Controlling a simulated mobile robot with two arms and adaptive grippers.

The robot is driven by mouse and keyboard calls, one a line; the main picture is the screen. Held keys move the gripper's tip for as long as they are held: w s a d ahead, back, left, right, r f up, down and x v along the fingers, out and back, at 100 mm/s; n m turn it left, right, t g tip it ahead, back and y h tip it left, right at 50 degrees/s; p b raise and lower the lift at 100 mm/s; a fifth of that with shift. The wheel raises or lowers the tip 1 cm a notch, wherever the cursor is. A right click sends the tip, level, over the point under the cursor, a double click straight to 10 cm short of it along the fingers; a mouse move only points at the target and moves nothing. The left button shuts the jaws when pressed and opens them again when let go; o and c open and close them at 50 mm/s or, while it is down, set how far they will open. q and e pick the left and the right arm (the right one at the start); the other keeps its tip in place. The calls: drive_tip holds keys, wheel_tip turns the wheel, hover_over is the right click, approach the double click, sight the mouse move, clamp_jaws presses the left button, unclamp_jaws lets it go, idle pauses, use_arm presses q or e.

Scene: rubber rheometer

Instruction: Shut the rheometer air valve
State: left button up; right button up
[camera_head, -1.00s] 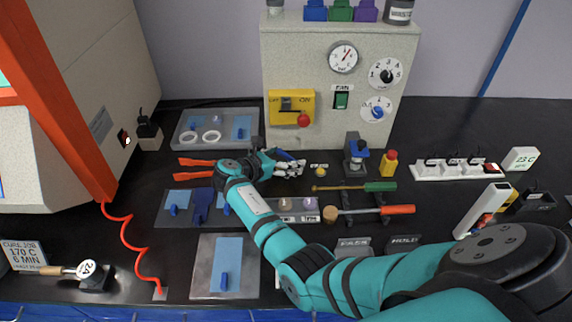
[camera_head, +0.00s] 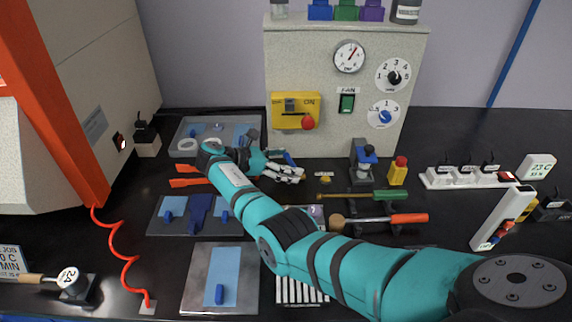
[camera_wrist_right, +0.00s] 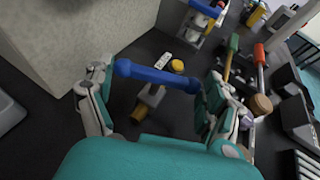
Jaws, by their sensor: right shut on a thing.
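The air valve shows as a blue lever handle (camera_wrist_right: 150,74) above a brass-coloured body (camera_wrist_right: 148,100) in the wrist view. In the head view the blue handle (camera_head: 288,157) is small, in front of the grey panel cabinet. My right gripper (camera_wrist_right: 155,82) has its fingers at the two ends of the blue bar and is shut on it. In the head view the right gripper (camera_head: 294,171) sits low near the cabinet's foot. The bar lies crosswise between the fingers; how far the valve is turned I cannot tell. My left gripper is not in view.
The grey cabinet (camera_head: 290,70) carries a gauge (camera_head: 349,57), dials and a yellow switch box. A yellow button (camera_head: 325,177), a blue-topped stand (camera_head: 363,158) and green and orange-handled tools lie to the right. Trays (camera_head: 158,218) lie nearer.

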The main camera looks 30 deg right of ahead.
drive_tip(key=shift+f, duration=0.1)
drive_tip(key=o, duration=0.8)
drive_tip(key=v, duration=0.7)
drive_tip(key=shift+a, duration=0.25)
